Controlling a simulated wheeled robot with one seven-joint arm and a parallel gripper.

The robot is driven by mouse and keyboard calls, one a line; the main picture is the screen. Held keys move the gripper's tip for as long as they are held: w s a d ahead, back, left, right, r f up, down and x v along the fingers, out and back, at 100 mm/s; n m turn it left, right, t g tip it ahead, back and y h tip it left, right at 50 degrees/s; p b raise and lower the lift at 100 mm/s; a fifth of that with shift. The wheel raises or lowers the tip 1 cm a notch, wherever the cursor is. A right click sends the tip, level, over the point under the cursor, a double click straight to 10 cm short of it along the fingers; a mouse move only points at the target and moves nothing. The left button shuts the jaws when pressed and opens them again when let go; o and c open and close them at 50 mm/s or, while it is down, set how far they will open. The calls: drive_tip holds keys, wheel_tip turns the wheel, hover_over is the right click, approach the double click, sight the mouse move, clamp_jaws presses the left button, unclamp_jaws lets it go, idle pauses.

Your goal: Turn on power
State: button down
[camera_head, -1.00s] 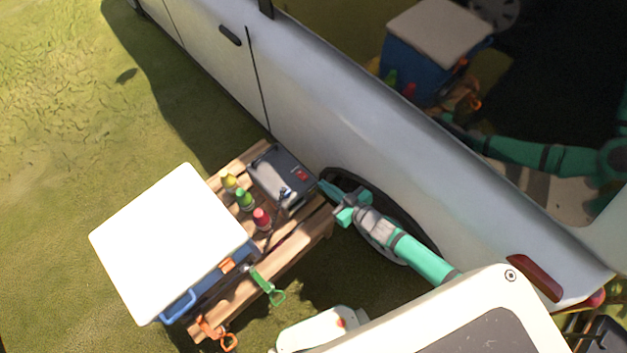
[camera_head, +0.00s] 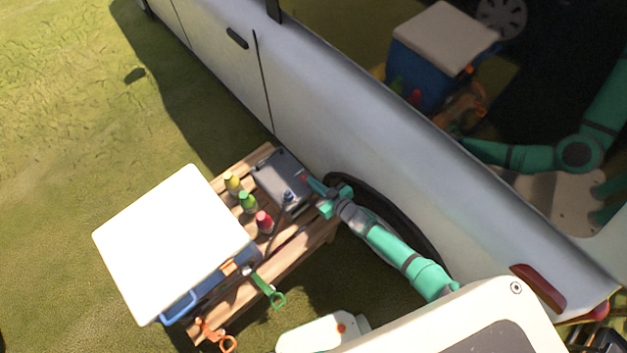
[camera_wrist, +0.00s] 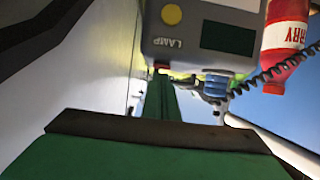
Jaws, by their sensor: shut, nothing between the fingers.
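The grey power box (camera_head: 272,180) sits at the far end of the wooden bench, close to the white car. In the wrist view the box (camera_wrist: 216,14) shows a yellow round button (camera_wrist: 171,14) above the word LAMP, a dark panel (camera_wrist: 228,38) and a small red part (camera_wrist: 162,69) at its lower edge. My gripper (camera_head: 311,183) is shut and empty, with its tip at the right end of the box. In the wrist view the green fingertips (camera_wrist: 161,85) meet the red part or stop just short of it; I cannot tell which.
Yellow, green and red bottles (camera_head: 264,222) stand on the wooden bench (camera_head: 290,248) beside the box. A white-lidded cooler (camera_head: 170,240) is at the left. A coiled cable (camera_wrist: 275,72) hangs near a red bottle (camera_wrist: 285,40). The car (camera_head: 350,130) closes off the far side.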

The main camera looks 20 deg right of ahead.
drive_tip(key=shift+f, duration=0.1)
drive_tip(key=shift+f, duration=0.25)
idle(0.3)
drive_tip(key=shift+r, duration=0.1)
drive_tip(key=shift+r, duration=0.7)
drive_tip(key=shift+r, duration=0.15)
